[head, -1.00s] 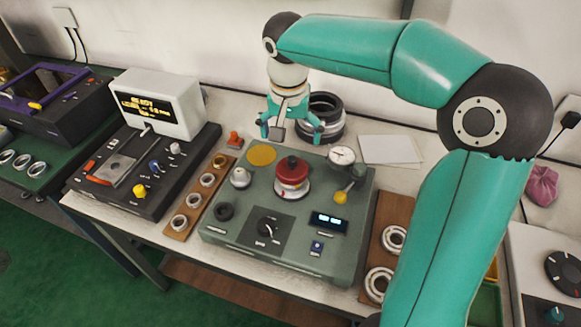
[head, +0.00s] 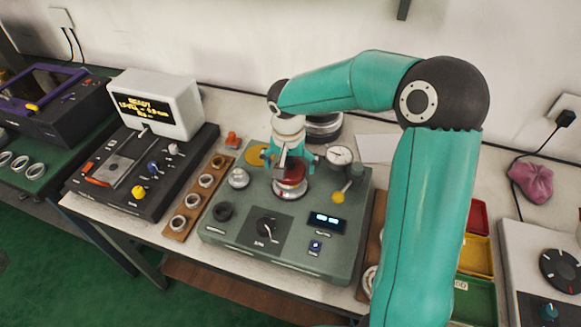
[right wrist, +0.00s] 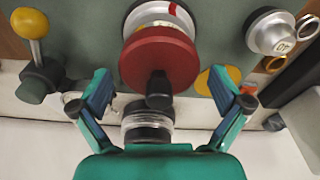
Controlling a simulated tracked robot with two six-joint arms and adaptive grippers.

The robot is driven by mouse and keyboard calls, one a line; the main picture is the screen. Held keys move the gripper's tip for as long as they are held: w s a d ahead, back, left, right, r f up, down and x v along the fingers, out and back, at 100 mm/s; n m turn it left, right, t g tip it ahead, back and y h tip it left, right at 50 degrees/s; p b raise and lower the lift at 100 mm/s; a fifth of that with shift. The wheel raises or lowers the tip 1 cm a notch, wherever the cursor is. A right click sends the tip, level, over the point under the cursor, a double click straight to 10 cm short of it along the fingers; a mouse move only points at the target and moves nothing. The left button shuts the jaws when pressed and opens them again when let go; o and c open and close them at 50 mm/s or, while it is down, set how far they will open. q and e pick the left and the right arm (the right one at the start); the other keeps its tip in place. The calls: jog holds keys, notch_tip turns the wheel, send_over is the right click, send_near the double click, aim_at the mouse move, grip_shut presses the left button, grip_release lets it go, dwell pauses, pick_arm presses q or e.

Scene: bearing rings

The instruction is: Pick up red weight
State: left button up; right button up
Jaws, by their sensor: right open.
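The red weight (head: 291,174) sits on a silver round base on the green-grey tester (head: 216,232). In the right wrist view the red weight (right wrist: 157,55) shows as a red disc with a dark knob pointing toward the camera. My right gripper (head: 293,162) is over the weight and hides its top in the head view. In the right wrist view my right gripper (right wrist: 168,88) is open, with one finger on each side of the dark knob and clear space between. My left gripper is not in view.
A dial gauge (head: 340,155) and a yellow-knobbed lever (head: 339,196) stand right of the weight. A silver knob-like piece (head: 238,178) stands left. A wooden strip with several rings (head: 180,224) lies further left.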

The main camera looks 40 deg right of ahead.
jog(key=c, duration=1.6)
jog(key=shift+w, duration=0.1)
jog(key=shift+r, duration=0.15)
jog(key=shift+c, duration=0.2)
